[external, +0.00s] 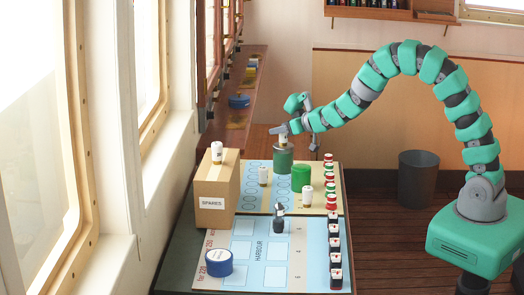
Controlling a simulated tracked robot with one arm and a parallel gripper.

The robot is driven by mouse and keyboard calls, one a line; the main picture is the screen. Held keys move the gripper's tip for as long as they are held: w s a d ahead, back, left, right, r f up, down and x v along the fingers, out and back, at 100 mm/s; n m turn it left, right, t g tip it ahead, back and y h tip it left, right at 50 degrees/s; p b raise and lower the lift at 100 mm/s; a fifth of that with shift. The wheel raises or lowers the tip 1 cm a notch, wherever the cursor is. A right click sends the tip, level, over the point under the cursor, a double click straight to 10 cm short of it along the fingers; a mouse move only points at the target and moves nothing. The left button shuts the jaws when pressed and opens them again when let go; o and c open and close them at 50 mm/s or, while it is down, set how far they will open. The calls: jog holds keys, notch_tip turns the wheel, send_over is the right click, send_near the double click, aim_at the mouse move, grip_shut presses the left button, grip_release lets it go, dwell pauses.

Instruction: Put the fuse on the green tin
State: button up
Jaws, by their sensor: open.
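A white fuse with a darker band (283,142) stands upright on top of a dull green tin (284,162) at the far part of the chart table. My gripper (291,133) is open at the fuse, its fingers around or just beside it; I cannot tell whether they touch. A brighter green tin (301,176) stands to the right and nearer, with nothing on top. Similar white pieces stand on the cardboard box (217,154), left of the tins (263,176) and in front of them (307,196).
The box marked SPARES (212,194) stands on the left. Red, white and green pieces (330,182) and black pieces (335,250) line the right side. A dark upright piece (279,218) and a blue tape roll (219,263) are nearer. The front middle is mostly clear.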

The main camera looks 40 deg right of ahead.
jog(key=shift+r, duration=0.15)
jog(key=b+v, duration=0.1)
jog(key=v, duration=1.1)
jog(key=d+r+m+t+h, duration=0.1)
jog(key=d+r, duration=0.3)
jog(key=r, duration=0.9)
jog(key=d+r, duration=0.3)
jog(key=r, duration=1)
jog(key=s+d+r, duration=0.3)
jog(key=s+r, duration=0.4)
jog(key=r, duration=0.3)
jog(key=s+d+r+m+t+h, duration=0.1)
jog(key=s+d+r, duration=0.3)
jog(key=s+r, duration=0.4)
notch_tip(320, 180, up, 2)
jog(key=shift+d+r+h, duration=0.1)
jog(key=shift+d+h, duration=0.2)
